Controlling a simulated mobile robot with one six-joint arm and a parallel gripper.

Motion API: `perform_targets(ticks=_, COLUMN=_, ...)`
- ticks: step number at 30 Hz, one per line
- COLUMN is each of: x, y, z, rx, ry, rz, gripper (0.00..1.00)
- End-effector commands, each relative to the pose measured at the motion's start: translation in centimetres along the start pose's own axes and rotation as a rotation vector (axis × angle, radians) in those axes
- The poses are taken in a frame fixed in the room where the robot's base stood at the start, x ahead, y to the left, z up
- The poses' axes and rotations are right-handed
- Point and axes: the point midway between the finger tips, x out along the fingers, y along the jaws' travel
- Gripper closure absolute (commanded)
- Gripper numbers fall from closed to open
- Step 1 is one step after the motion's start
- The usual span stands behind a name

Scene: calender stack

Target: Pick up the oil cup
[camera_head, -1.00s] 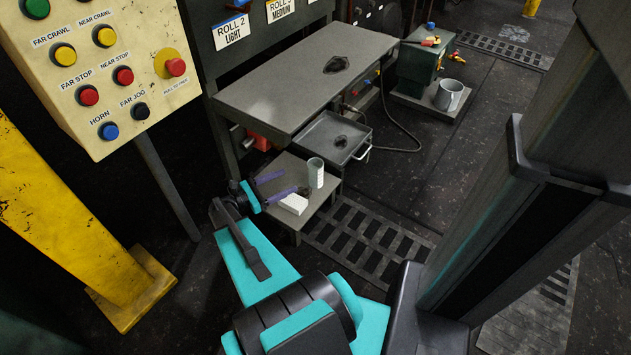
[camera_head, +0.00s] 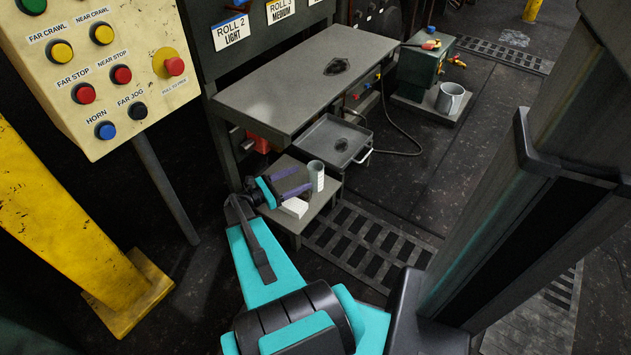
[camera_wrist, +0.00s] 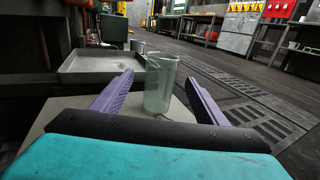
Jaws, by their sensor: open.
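The oil cup, a clear greenish translucent cylinder (camera_head: 316,174), stands upright on a small low shelf (camera_head: 321,203). In the wrist view the cup (camera_wrist: 161,85) is centred between my two purple fingers, with gaps on both sides. My gripper (camera_head: 307,179) is open and empty, its fingers pointing at the cup from the left in the head view. In the wrist view the fingertips (camera_wrist: 159,80) lie at about the cup's sides; how far they reach along it is hard to tell. No contact with the cup shows.
A white block (camera_head: 294,207) lies on the shelf close to my gripper. A shallow grey tray (camera_head: 318,139) with a dark lump is just behind the cup, below a grey table (camera_head: 290,90).

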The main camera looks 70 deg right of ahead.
Motion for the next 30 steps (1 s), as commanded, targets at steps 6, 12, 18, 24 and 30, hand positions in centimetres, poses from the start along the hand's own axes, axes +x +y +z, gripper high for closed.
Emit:
perform_targets(ticks=6, x=2.3, y=0.0, z=-0.1, rx=0.002, ry=0.000, rz=-0.001, gripper=0.33)
perform_targets(ticks=12, x=2.8, y=0.0, z=0.1, rx=0.001, ry=0.000, rz=-0.001, gripper=0.33)
perform_targets(ticks=18, x=2.7, y=0.0, z=0.0, rx=0.001, ry=0.000, rz=-0.001, gripper=0.33)
perform_targets(ticks=24, x=3.3, y=-0.1, z=-0.1, rx=0.001, ry=-0.001, rz=-0.002, gripper=0.33)
perform_targets(ticks=30, x=5.0, y=-0.3, z=-0.4, rx=0.001, ry=-0.001, rz=-0.002, gripper=0.33)
